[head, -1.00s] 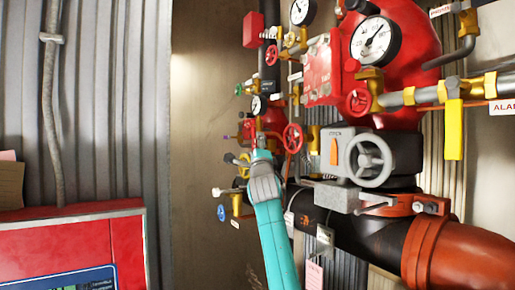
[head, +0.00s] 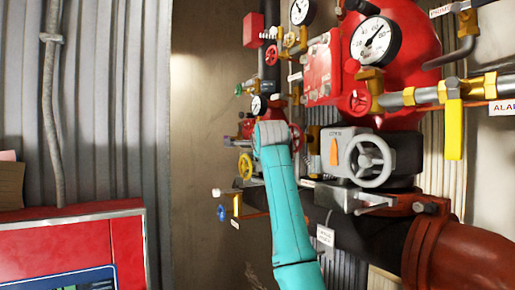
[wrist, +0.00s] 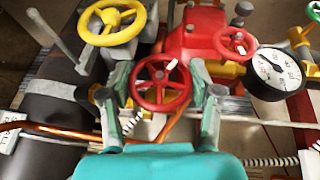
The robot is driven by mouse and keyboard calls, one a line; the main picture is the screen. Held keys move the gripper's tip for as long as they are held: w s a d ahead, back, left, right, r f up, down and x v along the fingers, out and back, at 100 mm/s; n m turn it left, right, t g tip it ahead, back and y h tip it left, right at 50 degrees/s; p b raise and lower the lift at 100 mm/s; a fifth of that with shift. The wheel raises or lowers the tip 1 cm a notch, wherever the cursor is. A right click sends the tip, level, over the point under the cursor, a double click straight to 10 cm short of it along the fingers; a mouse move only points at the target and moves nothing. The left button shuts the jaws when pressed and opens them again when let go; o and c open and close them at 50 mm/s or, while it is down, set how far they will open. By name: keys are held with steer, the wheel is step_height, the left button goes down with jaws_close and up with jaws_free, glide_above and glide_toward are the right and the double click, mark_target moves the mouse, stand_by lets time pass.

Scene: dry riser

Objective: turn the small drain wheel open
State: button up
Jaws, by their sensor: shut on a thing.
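A small red handwheel (wrist: 160,84) sits in the middle of the wrist view, with its spokes and hub showing. My gripper (wrist: 160,76) has one grey finger on each side of it and is shut on its rim. No label in these frames shows whether this is the drain wheel. In the head view my teal arm covers the gripper and the place where it holds. A yellow handwheel (wrist: 110,20) is close by at upper left in the wrist view; it also shows left of my arm in the head view (head: 245,166).
Another red wheel (wrist: 235,42) and a pressure gauge (wrist: 277,72) stand to the right in the wrist view. A large grey handwheel (head: 370,160) and thick pipes crowd the right of the head view. A red cabinet (head: 125,245) stands at lower left.

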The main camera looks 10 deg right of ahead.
steer(key=n+g, duration=0.1)
steer(key=g, duration=0.3)
steer(key=shift+g, duration=0.3)
steer(key=shift+n+g+h, duration=0.3)
steer(key=shift+n+g, duration=0.2)
steer(key=shift+g, duration=0.4)
stand_by(0.4)
steer(key=o, duration=1.1)
steer(key=shift+w, duration=0.1)
steer(key=shift+o, duration=0.2)
steer(key=v, duration=1.2)
